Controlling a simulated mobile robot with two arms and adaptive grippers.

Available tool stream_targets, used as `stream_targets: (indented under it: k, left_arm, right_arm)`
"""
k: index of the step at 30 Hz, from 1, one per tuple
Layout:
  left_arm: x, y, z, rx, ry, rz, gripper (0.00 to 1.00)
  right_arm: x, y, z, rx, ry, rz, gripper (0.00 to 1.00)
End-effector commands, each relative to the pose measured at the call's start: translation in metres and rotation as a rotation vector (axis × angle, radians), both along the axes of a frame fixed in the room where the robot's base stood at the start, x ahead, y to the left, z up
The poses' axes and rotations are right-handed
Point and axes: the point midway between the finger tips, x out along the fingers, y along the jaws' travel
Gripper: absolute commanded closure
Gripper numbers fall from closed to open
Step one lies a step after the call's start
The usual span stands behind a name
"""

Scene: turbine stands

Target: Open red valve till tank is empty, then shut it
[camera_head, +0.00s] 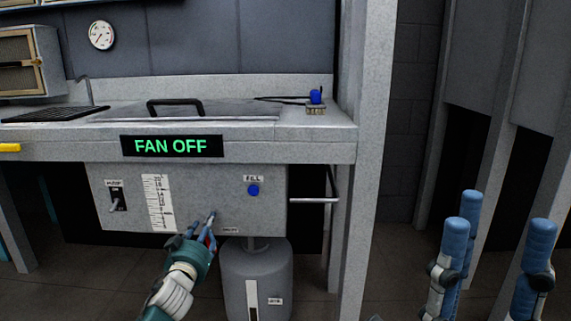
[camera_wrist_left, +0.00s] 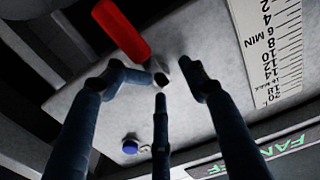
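The red valve handle (camera_wrist_left: 122,30) shows in the left wrist view as a red lever, with its grey hub between my finger ends. My left gripper (camera_head: 207,218) is at the lower front of the grey panel (camera_head: 225,205) in the head view. Its fingers (camera_wrist_left: 166,82) are spread around the hub, not closed; whether any finger touches it I cannot tell. In the head view my fingers largely hide the valve. My right gripper (camera_head: 495,230) is at the lower right, fingers up, apart and empty. A white level scale (camera_head: 157,202) is on the panel; its level is unreadable.
A blue knob (camera_head: 253,190) under a label sits right of the scale, and a switch (camera_head: 117,200) left of it. A grey tank (camera_head: 256,280) stands below. A sign (camera_head: 172,146) reads FAN OFF. A metal rail (camera_head: 314,200) and post (camera_head: 365,150) stand to the right.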

Motion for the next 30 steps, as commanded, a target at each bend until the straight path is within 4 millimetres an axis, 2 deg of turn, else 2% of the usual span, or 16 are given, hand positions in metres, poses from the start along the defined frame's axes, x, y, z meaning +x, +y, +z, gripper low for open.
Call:
stream_targets:
  k: [1, 23, 28, 30]
  left_arm:
    - [0.0023, 0.0038, 0.0027, 0.003, -0.003, 0.006, 0.62]
    - [0.0017, -0.0053, -0.0012, 0.001, 0.002, -0.003, 0.62]
    - [0.0017, -0.0052, -0.0013, 0.001, 0.002, -0.003, 0.97]
    - [0.0016, -0.0053, -0.0013, 0.001, 0.002, -0.003, 1.0]
  right_arm:
    - [-0.0001, 0.0001, 0.0006, 0.0, -0.002, 0.0, 0.62]
    - [-0.0002, -0.0005, -0.001, 0.003, 0.005, 0.001, 0.62]
    - [0.0003, -0.0005, -0.0015, 0.003, 0.008, 0.0, 0.62]
    - [0.0005, -0.0004, -0.0015, 0.003, 0.008, 0.0, 0.62]
